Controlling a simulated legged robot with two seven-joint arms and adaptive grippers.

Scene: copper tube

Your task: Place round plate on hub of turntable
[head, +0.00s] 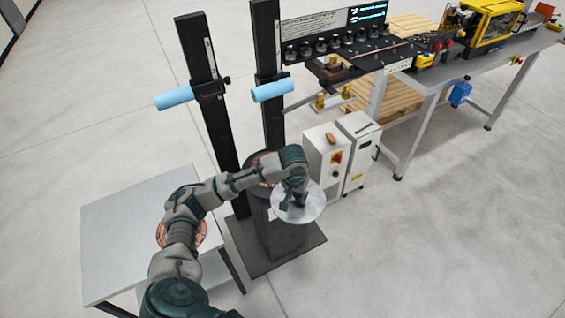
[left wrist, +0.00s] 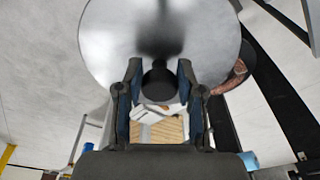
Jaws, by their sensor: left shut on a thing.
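The round plate (head: 314,207) is a silver-grey disc, held in the air in front of and to the right of the dark turntable pedestal (head: 280,238). My left gripper (head: 298,193) is shut on the plate's dark central knob. In the left wrist view the two fingers (left wrist: 160,72) stand either side of the knob, and the disc (left wrist: 110,40) spreads beyond them. The turntable top, with copper coil on it (head: 262,165), is partly covered by my left arm. Part of the coil shows at the plate's right edge (left wrist: 237,75). The hub is hidden. My right gripper is not in view.
Two black posts with light-blue rollers (head: 272,91) rise behind the turntable. A white machine cabinet (head: 325,160) stands close on the right. A grey table (head: 125,225) with another copper coil (head: 202,235) is at the left. Floor at the right front is clear.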

